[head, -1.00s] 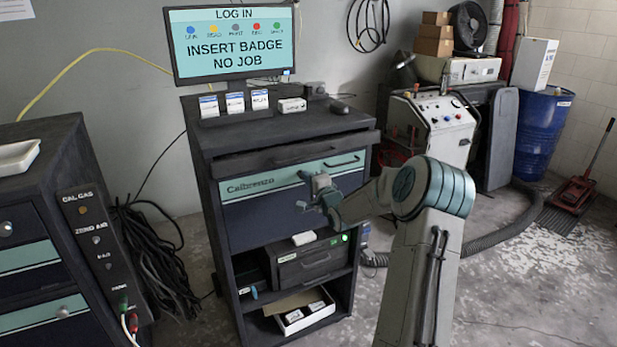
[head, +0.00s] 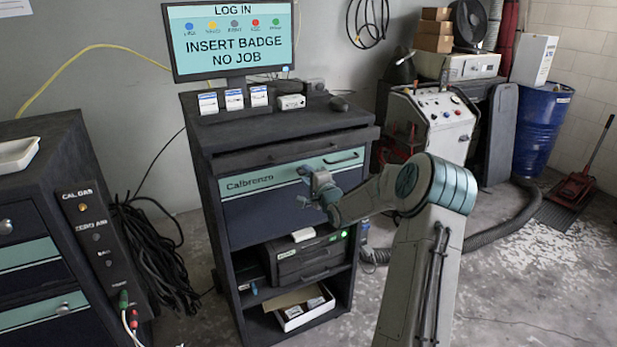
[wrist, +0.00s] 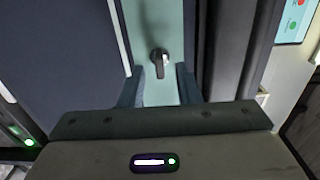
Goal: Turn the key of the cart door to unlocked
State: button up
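The cart (head: 275,220) has a dark front door with a teal strip (head: 262,181) marked "Calbrenzo". In the wrist view a small dark key (wrist: 159,62) sits on the teal strip (wrist: 160,25), its grip pointing toward the bottom of the picture. My gripper (head: 316,184) is in front of the door's upper right part in the head view and hides the key there. In the wrist view my gripper (wrist: 160,72) is open, one finger on each side of the key's lower end, with gaps on both sides. Depth to the key is hard to tell.
A drawer handle (head: 341,159) is on the strip near my gripper. A protruding dark shelf edge (head: 290,152) is above it. Below is an open shelf with a dark unit (head: 305,258) and a box (head: 303,308). A monitor (head: 230,40) stands on top.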

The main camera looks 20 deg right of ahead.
jog(key=s+b, duration=0.1)
jog(key=s, duration=1.2)
jog(key=shift+s+d, duration=0.25)
jog(key=shift+s, duration=0.15)
